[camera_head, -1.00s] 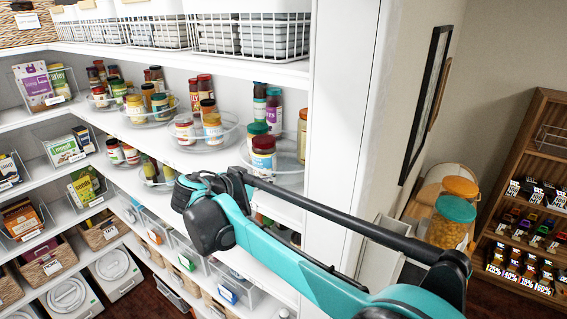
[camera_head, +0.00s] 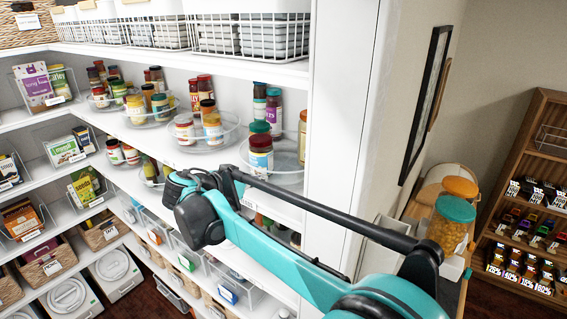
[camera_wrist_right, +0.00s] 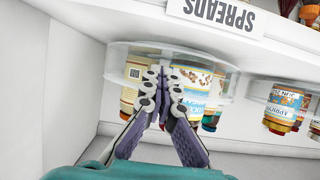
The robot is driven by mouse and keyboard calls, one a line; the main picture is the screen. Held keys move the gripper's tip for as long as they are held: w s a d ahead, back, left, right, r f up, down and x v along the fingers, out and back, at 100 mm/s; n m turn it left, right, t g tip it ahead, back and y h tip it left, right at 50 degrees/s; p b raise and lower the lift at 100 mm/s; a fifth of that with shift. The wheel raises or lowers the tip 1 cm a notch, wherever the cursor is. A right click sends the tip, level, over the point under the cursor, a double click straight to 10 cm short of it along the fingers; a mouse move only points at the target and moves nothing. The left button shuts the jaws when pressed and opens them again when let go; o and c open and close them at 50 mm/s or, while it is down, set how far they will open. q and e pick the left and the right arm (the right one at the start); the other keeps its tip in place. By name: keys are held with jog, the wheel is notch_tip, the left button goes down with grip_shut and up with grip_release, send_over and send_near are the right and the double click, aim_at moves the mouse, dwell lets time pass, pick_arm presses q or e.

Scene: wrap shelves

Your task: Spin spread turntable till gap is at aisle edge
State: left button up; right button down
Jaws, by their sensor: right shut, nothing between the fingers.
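The spread turntable (camera_head: 287,161) looks to be the clear round tray at the right end of the upper jar shelf. Jars, one with a dark lid and pale label (camera_head: 260,160), stand on its left and back; its right front is bare. It fills the middle of the upside-down right wrist view (camera_wrist_right: 120,60), beside an upside-down SPREADS label (camera_wrist_right: 224,13). My right gripper (camera_wrist_right: 161,78) is shut and empty, its fingertips at the turntable's jars; contact cannot be told. In the head view my right arm hides the fingers. My left gripper is out of view.
A white end panel (camera_head: 340,110) stands close to the turntable's right. Another turntable with jars (camera_head: 205,132) sits to its left. White wire baskets (camera_head: 250,38) are on the shelf above. Large lidded jars (camera_head: 450,222) stand beyond the panel.

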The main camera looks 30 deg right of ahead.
aim_at(248, 170)
jog(key=shift+w+a, duration=0.65)
jog(key=shift+w, duration=0.35)
jog(key=shift+w+a, duration=0.15)
jog(key=shift+w, duration=0.4)
jog(key=shift+w+a, duration=0.15)
jog(key=shift+w, duration=0.45)
jog(key=shift+w+a, duration=0.2)
jog(key=shift+w, duration=0.9)
